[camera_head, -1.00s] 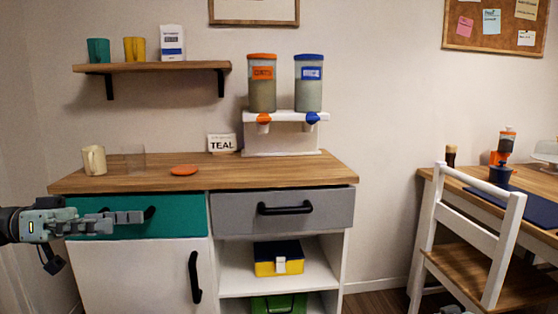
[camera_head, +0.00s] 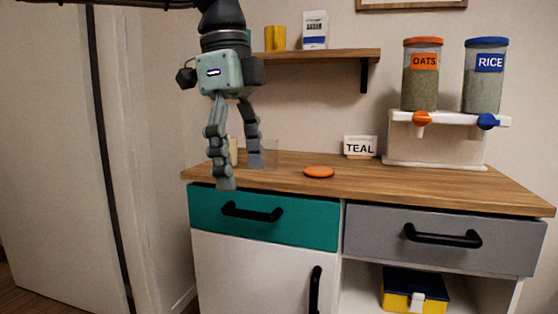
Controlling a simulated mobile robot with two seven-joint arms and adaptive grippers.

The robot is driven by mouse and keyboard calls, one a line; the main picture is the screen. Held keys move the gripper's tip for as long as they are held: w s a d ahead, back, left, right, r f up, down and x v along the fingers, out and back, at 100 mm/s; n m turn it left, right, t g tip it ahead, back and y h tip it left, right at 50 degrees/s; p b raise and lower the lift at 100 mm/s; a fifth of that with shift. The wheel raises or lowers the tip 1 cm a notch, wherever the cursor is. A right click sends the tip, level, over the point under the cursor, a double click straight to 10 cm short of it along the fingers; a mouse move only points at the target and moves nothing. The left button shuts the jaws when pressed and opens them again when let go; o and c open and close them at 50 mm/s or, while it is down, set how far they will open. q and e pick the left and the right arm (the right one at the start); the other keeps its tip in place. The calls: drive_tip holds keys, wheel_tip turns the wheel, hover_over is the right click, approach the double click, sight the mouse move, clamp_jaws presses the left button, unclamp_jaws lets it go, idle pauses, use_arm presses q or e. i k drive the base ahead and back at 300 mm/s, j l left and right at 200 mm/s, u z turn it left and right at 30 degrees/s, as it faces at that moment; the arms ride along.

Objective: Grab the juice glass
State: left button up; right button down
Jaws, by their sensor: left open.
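The juice glass looks to be the clear, see-through tumbler (camera_head: 270,152) on the wooden counter (camera_head: 400,180), left of the orange disc. It is faint and partly behind a finger of my left gripper. A cream mug (camera_head: 233,152) is mostly hidden behind the fingers. My right gripper is not in view.
The dispenser stand (camera_head: 436,148) holds OATS (camera_head: 421,78) and RICE (camera_head: 484,80) containers. A shelf (camera_head: 330,55) is above. The teal drawer (camera_head: 290,222) is shut.

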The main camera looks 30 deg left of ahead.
sight(270, 145)
drive_tip(key=i+j, duration=1.2)
drive_tip(key=i, duration=0.1)
